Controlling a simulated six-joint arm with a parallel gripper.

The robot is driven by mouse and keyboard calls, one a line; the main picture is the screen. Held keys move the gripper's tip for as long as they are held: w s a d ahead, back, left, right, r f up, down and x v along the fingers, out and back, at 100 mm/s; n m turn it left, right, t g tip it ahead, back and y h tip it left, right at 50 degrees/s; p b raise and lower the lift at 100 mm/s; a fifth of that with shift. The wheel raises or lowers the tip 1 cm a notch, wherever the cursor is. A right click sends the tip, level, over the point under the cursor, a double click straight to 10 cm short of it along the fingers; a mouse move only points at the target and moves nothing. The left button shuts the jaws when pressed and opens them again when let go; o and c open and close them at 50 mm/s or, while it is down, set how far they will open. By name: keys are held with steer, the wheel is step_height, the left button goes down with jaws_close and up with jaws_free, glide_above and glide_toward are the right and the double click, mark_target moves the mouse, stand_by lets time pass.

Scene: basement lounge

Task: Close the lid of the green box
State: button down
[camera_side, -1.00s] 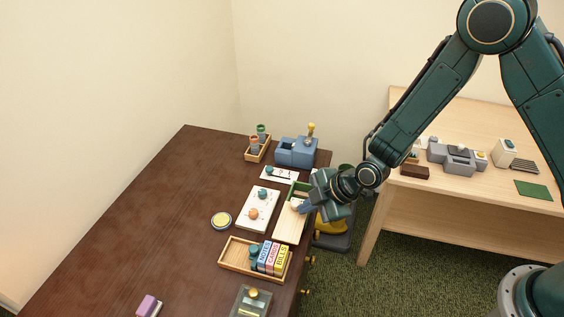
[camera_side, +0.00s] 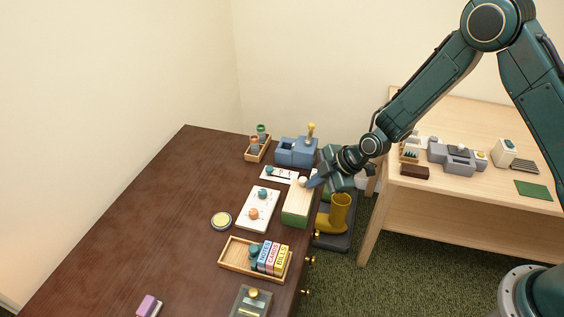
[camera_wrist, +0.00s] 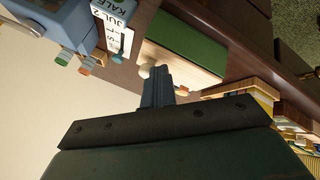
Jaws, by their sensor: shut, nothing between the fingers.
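The green box (camera_side: 294,221) stands near the right edge of the dark table, its green side facing the side camera. Its pale wood lid (camera_side: 297,205) lies flat over the top, and no open interior shows. A pale round knob (camera_side: 302,182) is at the lid's far end. My gripper (camera_side: 312,183) is shut and empty, beside the knob. In the wrist view, the shut fingers (camera_wrist: 156,72) are right next to the knob (camera_wrist: 143,71); I cannot tell whether they touch. The box's green side (camera_wrist: 192,45) shows beyond the lid (camera_wrist: 175,64).
A blue-grey holder (camera_side: 297,151) and a small white calendar strip (camera_side: 279,175) stand behind the box. A white board with knobs (camera_side: 257,208) is to its left, a wooden tray (camera_side: 237,256) in front. A yellow boot (camera_side: 338,211) stands off the table's right edge.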

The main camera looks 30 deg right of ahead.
steer(key=shift+s, duration=2.15)
glide_toward(311, 200)
steer(key=shift+v, duration=2.5)
steer(key=shift+w+d+r, duration=0.15)
